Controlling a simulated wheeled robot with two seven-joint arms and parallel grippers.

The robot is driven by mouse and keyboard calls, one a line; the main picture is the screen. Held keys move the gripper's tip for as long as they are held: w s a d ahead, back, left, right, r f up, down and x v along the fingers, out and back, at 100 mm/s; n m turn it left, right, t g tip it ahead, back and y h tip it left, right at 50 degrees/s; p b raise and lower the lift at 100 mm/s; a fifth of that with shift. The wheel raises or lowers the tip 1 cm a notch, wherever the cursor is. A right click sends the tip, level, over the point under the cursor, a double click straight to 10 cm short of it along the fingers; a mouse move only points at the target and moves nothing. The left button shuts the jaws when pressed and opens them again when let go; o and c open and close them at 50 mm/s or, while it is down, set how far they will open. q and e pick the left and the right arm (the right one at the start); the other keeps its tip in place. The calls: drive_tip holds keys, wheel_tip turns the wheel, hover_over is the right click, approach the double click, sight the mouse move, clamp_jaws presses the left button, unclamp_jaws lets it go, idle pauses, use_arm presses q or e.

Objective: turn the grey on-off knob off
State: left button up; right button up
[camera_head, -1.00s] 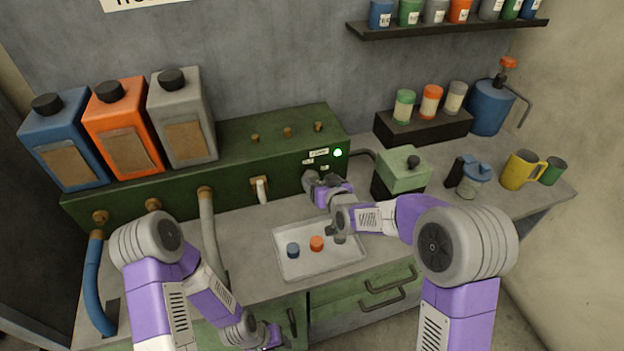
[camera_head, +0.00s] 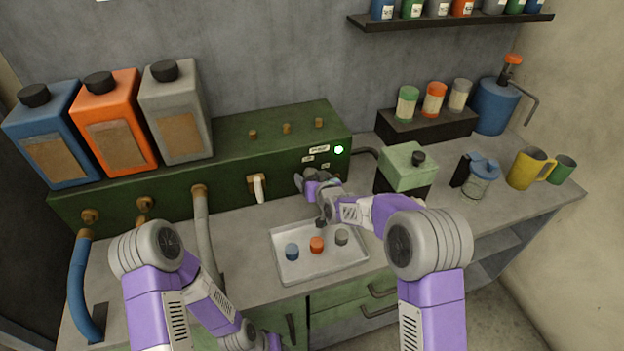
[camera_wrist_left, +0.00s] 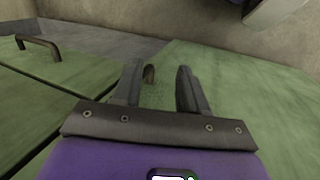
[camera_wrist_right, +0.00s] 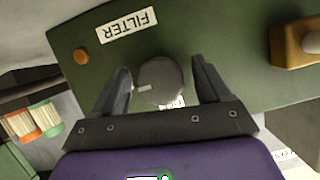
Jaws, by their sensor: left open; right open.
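The grey on-off knob (camera_wrist_right: 160,82) is round, with a short pale mark on its face pointing left in the right wrist view. My right gripper (camera_wrist_right: 163,76) is open, its fingers one on each side of the knob; I cannot tell whether they touch it. In the head view my right gripper (camera_head: 306,182) is at the front of the green machine (camera_head: 230,160) and hides the knob. A green lamp (camera_head: 339,150) on the machine is lit. My left gripper (camera_wrist_left: 158,82) is open and empty, low before a green cabinet front.
A white lever (camera_head: 259,189) is left of my right gripper. A tray (camera_head: 290,272) with blue, orange and grey pieces lies below my right arm. A green-topped box (camera_head: 404,166) stands to the right. A FILTER label (camera_wrist_right: 128,33) is near the knob.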

drive_tip(key=shift+w, duration=0.15)
drive_tip(key=c, duration=1)
drive_tip(key=shift+a, duration=0.1)
